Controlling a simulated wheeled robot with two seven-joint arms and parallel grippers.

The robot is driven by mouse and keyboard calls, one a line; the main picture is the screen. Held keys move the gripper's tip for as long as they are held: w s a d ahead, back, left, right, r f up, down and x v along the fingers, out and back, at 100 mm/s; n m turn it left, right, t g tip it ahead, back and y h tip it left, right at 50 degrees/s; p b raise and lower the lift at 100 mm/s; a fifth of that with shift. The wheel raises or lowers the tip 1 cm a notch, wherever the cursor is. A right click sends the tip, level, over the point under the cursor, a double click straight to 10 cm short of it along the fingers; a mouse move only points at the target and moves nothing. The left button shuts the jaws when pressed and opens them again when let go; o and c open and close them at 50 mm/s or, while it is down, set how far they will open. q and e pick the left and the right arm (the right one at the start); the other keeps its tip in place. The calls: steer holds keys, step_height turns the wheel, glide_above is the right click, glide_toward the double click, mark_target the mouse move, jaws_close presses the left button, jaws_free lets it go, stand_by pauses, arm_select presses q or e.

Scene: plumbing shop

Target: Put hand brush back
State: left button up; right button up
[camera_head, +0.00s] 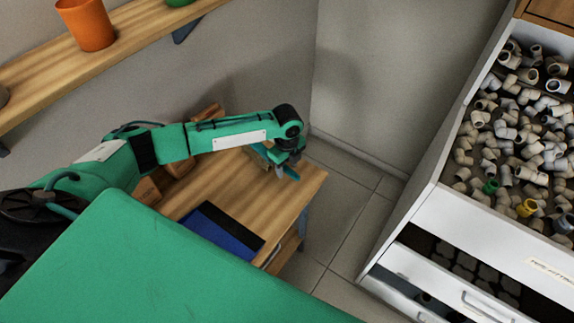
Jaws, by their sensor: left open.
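My left gripper (279,167) is open, pointing down just above the far right corner of a wooden bench top (232,195). I see nothing held between its fingers. I cannot make out a hand brush for certain. A brown wooden piece (208,114) shows behind my left arm at the back of the bench, and more brown wooden parts (178,168) show below the arm, partly hidden by it. My right gripper is not in view.
A flat blue and black item (228,235) lies on the bench's front edge. An orange pot (85,24) stands on a wall shelf (130,45). At the right, a white drawer unit (478,232) holds many pipe fittings. Tiled floor (335,205) lies clear between bench and drawers.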

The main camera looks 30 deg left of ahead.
arm_select(q)
step_height(320, 180, up, 14)
steer(key=b, duration=0.2)
steer(key=shift+f+b, duration=0.15)
steer(key=shift+b, duration=0.15)
stand_by(0.3)
